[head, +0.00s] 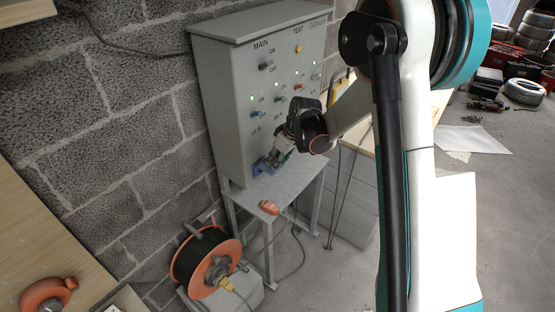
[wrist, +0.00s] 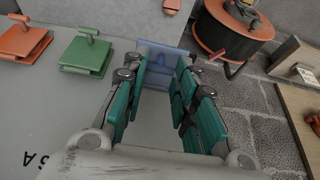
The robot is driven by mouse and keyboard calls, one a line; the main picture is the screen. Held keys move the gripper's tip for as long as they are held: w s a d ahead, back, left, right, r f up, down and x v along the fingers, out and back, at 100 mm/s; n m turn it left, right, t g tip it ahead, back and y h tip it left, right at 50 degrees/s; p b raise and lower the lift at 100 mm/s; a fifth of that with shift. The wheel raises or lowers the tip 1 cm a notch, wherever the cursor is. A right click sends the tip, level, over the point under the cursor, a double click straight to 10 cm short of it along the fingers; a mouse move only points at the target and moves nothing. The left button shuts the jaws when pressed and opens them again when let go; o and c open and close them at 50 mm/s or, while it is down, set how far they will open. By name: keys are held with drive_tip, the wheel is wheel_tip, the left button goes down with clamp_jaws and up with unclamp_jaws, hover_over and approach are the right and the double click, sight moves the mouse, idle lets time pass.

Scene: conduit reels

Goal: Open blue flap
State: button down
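The blue flap (wrist: 172,54) is on the front face of the grey cabinet (head: 222,95), low down. In the wrist view it lies ahead between my fingertips, partly covered by them. It looks closed, though its lower part is hard to make out. In the head view a bit of blue (head: 262,165) shows beside my gripper (head: 276,160). In the wrist view my gripper (wrist: 160,72) is open, its teal-padded fingers on either side of the flap's handle. I cannot tell whether they touch it.
A green flap (wrist: 84,56) and an orange flap (wrist: 22,41) sit left of the blue one in the wrist view. A cable reel (head: 206,262) stands below the cabinet. A grey table (head: 290,183) with an orange item (head: 269,207) is under the cabinet.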

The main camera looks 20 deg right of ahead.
drive_tip(key=shift+w+a+r+g+h+p, duration=0.2)
drive_tip(key=shift+w+r+g+h+p, duration=0.1)
drive_tip(key=shift+r+g+h, duration=0.15)
drive_tip(key=shift+w+a+r+g+h+p, duration=0.35)
drive_tip(key=shift+r+g+h, duration=0.15)
drive_tip(key=shift+g, duration=0.35)
drive_tip(key=shift+d, duration=0.1)
drive_tip(key=c, duration=1.3)
unclamp_jaws()
drive_tip(key=shift+f, duration=0.1)
drive_tip(key=r, duration=0.8)
drive_tip(key=s+d+r, duration=0.1)
drive_tip(key=r, duration=0.3)
drive_tip(key=shift+s, duration=0.1)
